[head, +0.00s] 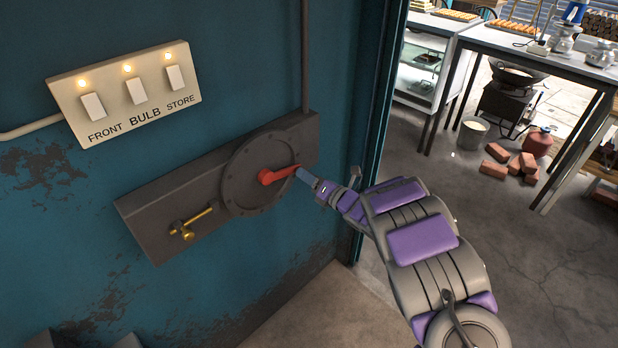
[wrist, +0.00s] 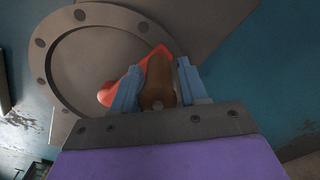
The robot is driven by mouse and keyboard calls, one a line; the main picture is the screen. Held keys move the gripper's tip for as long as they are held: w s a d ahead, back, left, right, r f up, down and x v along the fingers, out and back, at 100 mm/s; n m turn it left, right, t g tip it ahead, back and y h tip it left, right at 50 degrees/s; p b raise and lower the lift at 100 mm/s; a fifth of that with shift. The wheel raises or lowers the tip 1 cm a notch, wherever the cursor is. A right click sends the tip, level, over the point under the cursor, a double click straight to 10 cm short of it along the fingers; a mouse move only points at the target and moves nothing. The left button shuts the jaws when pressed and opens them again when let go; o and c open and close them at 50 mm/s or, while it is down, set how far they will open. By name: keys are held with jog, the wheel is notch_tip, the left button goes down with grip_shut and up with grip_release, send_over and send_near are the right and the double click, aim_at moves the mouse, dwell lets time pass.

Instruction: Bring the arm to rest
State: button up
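A red lever handle (head: 272,176) sits on a round dark plate (head: 240,190) on the teal wall. My gripper (head: 304,177) is at the right end of this handle. In the wrist view, the two blue fingers of my gripper (wrist: 157,82) stand apart, with the red handle (wrist: 116,88) reaching behind and between them. My arm reaches from the lower right up to the plate.
A panel of three lit switches (head: 125,92) is above left. A brass valve (head: 190,222) is on the same dark mounting board (head: 150,210). A door frame edge (head: 385,90) is close right of my gripper. Beyond are tables, bricks (head: 493,170) and open floor (head: 560,270).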

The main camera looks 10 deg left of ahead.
grip_shut()
jog(key=shift+r, duration=0.1)
jog(key=s+a+r+b, duration=0.2)
jog(key=s+r+b, duration=0.1)
jog(key=r, duration=0.3)
jog(key=s+a+r+b, duration=0.3)
jog(key=r, duration=0.4)
jog(key=s+a+f+b, duration=0.1)
jog(key=s+a+f, duration=0.5)
jog(key=s+a, duration=0.2)
jog(key=s, duration=0.2)
jog(key=shift+s+f, duration=0.25)
jog(key=shift+s, duration=0.05)
